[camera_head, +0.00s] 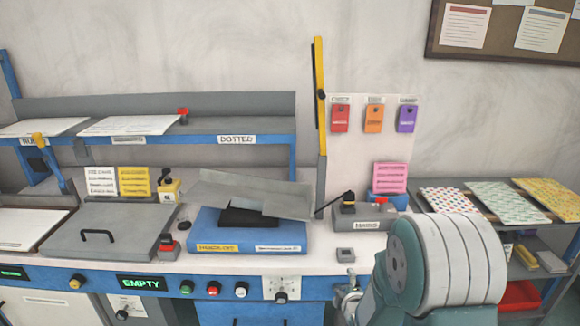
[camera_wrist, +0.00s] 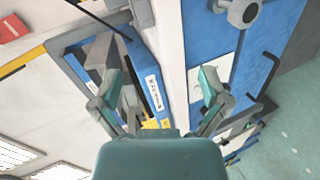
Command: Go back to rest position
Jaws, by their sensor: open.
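My gripper (camera_wrist: 155,84) shows in the wrist view with its two teal and grey fingers spread wide and nothing between them. Beyond the fingers are the blue front edge of the bench and a blue base with a yellow and a white label. In the head view my thick grey and teal arm (camera_head: 445,262) fills the lower right, in front of the bench. I cannot make out the fingers clearly in that view.
The bench holds a blue press-like unit (camera_head: 275,247) with a tilted grey plate (camera_head: 255,193) above it. A grey lidded box (camera_head: 108,232) is at left. A yellow and black lever (camera_head: 319,95) stands upright behind. Shelves with patterned sheets (camera_head: 507,202) are at right.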

